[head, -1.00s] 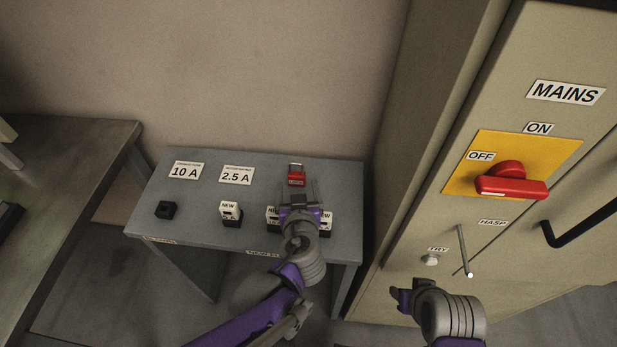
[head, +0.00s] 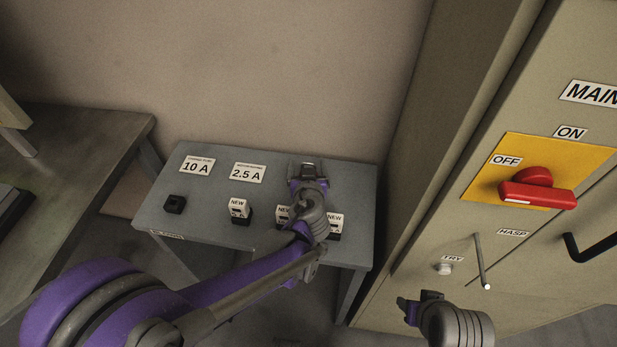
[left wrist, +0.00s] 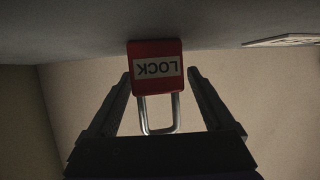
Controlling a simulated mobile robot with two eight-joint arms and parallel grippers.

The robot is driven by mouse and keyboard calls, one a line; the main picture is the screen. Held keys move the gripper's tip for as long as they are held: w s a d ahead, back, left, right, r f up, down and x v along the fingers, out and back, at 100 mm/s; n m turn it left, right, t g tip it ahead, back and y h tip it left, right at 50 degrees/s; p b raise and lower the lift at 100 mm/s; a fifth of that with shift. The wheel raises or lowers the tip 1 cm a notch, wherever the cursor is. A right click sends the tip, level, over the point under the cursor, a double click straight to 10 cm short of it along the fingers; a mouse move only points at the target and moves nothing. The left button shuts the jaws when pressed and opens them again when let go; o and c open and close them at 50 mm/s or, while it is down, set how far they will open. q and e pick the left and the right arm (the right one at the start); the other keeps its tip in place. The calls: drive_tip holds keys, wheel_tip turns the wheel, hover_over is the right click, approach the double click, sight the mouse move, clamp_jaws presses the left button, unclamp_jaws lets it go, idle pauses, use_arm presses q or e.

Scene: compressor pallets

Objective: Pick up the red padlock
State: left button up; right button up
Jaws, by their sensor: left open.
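The red padlock (left wrist: 157,81) shows in the left wrist view, with a white LOCK label and a steel shackle (left wrist: 158,114). It stands on the grey table (head: 215,232), between the two open fingers of my left gripper (left wrist: 160,85), with a gap to each finger. In the head view my left gripper (head: 306,168) is over the back of the table and hides the padlock. My right gripper (head: 408,302) is in front of the cabinet, away from the padlock. Its jaw opening cannot be made out.
Several NEW-labelled blocks (head: 240,210) and a black block (head: 175,204) stand on the table. Labels 10 A (head: 197,166) and 2.5 A (head: 247,173) lie behind them. The cabinet with its red switch handle (head: 538,194) and a thin rod (head: 481,262) is at the right.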

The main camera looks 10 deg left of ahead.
use_arm(q)
clamp_jaws()
idle(0.3)
drive_tip(key=shift+r, duration=0.1)
wheel_tip(320, 180, up, 10)
drive_tip(key=p, duration=0.2)
drive_tip(key=shift+p, duration=0.3)
